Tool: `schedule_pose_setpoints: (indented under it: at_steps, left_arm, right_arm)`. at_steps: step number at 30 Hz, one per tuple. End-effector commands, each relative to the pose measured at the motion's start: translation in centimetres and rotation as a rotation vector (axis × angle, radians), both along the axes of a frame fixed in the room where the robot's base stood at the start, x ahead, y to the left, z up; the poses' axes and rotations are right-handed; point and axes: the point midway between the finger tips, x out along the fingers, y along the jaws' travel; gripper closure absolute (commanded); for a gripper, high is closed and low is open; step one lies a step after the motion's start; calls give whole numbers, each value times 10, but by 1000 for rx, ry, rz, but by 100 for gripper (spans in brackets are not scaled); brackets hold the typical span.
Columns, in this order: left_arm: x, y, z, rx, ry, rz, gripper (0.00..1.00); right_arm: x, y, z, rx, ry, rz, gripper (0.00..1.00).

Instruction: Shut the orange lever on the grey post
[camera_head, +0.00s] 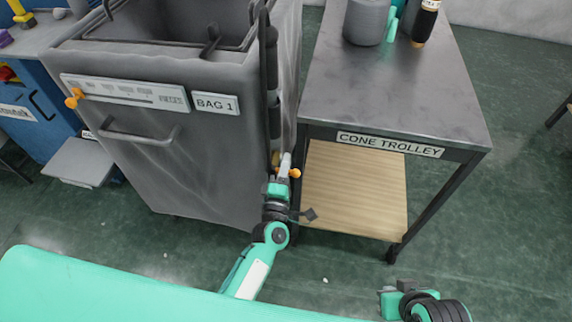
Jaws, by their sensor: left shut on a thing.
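A dark grey post (272,75) stands upright at the right front corner of the grey bag bin. Near its foot a small orange piece (295,173), seemingly the orange lever, sticks out to the right beside a pale upright part. My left gripper (284,167) reaches up from below to this spot and is shut there, seemingly on the orange lever. The jaws and the lever overlap, so the grip and lever angle are hard to see. My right gripper (390,301) is at the bottom right, partly visible, away from the post; its jaws are unclear.
The grey bag bin (190,160), labelled BAG 1, has a front handle (138,134) and an orange knob (73,98). The cone trolley (395,95) stands close on the right, with a wooden lower shelf (355,190). Clear green floor lies to the trolley's right.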

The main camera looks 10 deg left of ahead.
Motion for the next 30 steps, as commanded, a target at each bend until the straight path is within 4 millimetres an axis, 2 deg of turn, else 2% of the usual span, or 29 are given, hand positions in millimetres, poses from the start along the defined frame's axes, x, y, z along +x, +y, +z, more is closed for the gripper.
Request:
schedule_pose_setpoints:
  at_steps: [10,11,12,22,26,30]
  left_arm:
    - [0,1,1,-5,-3,3,100]
    - [1,1,1,-5,-3,3,82]
    - [0,1,1,-5,-3,3,77]
    - [-2,0,0,-2,-1,2,77]
    - [-15,1,-3,-1,0,2,77]
    - [-42,2,-9,0,1,1,77]
  right_arm:
    - [0,0,0,-1,0,0,100]
    - [0,0,0,-1,-1,0,100]
    - [0,0,0,-1,-1,0,100]
    - [0,0,0,0,-2,-1,100]
    - [0,0,1,-1,-1,0,100]
    - [0,-1,0,-2,2,-1,100]
